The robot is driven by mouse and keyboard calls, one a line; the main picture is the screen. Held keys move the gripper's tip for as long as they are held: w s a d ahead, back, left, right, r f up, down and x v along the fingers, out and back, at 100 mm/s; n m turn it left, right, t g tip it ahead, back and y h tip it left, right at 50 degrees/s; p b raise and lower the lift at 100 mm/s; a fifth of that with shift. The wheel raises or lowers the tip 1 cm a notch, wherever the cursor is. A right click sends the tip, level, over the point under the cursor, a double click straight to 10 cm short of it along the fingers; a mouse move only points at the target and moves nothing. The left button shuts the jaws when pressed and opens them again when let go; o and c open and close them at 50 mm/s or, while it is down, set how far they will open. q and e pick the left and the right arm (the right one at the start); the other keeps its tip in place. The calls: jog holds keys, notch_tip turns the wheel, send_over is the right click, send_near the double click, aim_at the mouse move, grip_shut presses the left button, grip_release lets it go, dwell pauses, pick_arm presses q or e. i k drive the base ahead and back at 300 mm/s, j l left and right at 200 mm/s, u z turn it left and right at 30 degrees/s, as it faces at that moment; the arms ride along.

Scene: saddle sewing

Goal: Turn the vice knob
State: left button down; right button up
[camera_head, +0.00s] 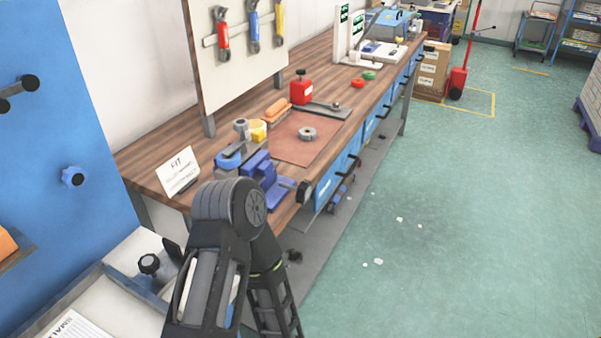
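A blue bench vice (258,172) is fixed at the near end of the wooden workbench. A dark round knob (305,191) shows at its right, by the bench's front edge. One of my dark arms (228,205) rises from the bottom in front of the vice and bends back down. It covers the vice's near lower side. I cannot tell how the knob is turned. Neither of my grippers is visible in this view. No part of me is seen touching the knob.
The workbench (140,161) bears a FIT card (178,172), a brown mat (292,142) with a metal ring (307,134), and a red container (301,91). The green floor (450,220) at right is mostly clear.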

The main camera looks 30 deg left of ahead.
aim_at(304, 190)
jog(key=u, duration=0.85)
jog(key=l+z, duration=0.1)
jog(key=l, duration=0.3)
jog(key=i+l+z, duration=0.1)
jog(key=l, duration=0.25)
jog(key=i+l, duration=0.1)
jog(key=l, duration=0.3)
jog(key=i+l+z, duration=0.15)
jog(key=l, duration=0.2)
jog(key=k+l, duration=0.05)
